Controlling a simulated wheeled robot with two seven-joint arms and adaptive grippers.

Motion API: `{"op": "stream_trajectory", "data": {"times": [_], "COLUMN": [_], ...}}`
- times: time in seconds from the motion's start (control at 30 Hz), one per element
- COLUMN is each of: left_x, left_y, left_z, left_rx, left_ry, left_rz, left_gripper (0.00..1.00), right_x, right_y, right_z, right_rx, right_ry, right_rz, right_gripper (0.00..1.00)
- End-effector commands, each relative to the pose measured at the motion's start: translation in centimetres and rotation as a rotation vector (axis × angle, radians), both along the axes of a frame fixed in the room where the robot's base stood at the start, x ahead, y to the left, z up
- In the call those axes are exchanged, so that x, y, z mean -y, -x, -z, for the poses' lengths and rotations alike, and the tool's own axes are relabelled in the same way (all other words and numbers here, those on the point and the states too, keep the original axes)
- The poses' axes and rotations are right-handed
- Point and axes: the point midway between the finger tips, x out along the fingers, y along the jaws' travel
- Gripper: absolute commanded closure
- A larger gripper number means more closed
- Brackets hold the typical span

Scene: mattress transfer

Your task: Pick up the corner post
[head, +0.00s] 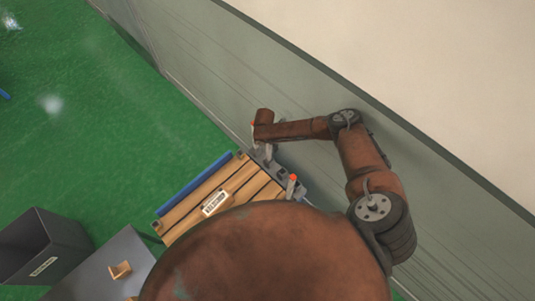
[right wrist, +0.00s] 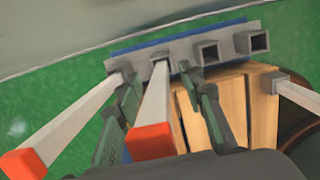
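In the right wrist view a pale square post with a red-orange end (right wrist: 152,140) stands in a socket of the grey rack and runs between my two fingers. My right gripper (right wrist: 160,78) is open around this post, with a gap visible on each side. A second such post (right wrist: 75,115) stands in the rack to the left, outside the fingers. In the head view my right gripper (head: 263,153) is low over the rack at the wall, small and partly hidden by the wrist. A post with a red-orange tip (head: 292,185) shows to its right. My left gripper is not in view.
The grey rack (right wrist: 232,45) has two open square sockets on its right. A wooden slatted platform (head: 190,205) with a blue edge and a label adjoins it. Another pale post (right wrist: 298,94) stands at its corner. A dark bin (head: 40,240) is lower left; a grey-green wall (head: 300,85) is close behind.

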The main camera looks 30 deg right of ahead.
Motion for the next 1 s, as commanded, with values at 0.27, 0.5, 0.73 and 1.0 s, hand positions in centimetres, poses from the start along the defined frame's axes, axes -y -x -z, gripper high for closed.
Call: {"op": "stream_trajectory", "data": {"times": [0.27,0.5,0.73,1.0], "left_x": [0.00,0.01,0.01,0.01], "left_y": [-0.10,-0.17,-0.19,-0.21], "left_z": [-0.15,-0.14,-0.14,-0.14], "left_rx": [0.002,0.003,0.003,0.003], "left_ry": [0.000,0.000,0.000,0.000], "left_rz": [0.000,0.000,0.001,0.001], "left_gripper": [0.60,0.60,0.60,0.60], "right_x": [0.01,0.01,0.00,-0.01], "right_y": [-0.05,-0.02,-0.02,-0.01], "right_z": [-0.20,-0.17,-0.16,-0.15], "right_rx": [0.001,0.001,0.001,0.001], "right_ry": [0.000,0.000,0.000,0.000], "right_rz": [0.000,0.000,0.000,0.000], "right_gripper": [0.73,0.90,1.00,1.00]}}
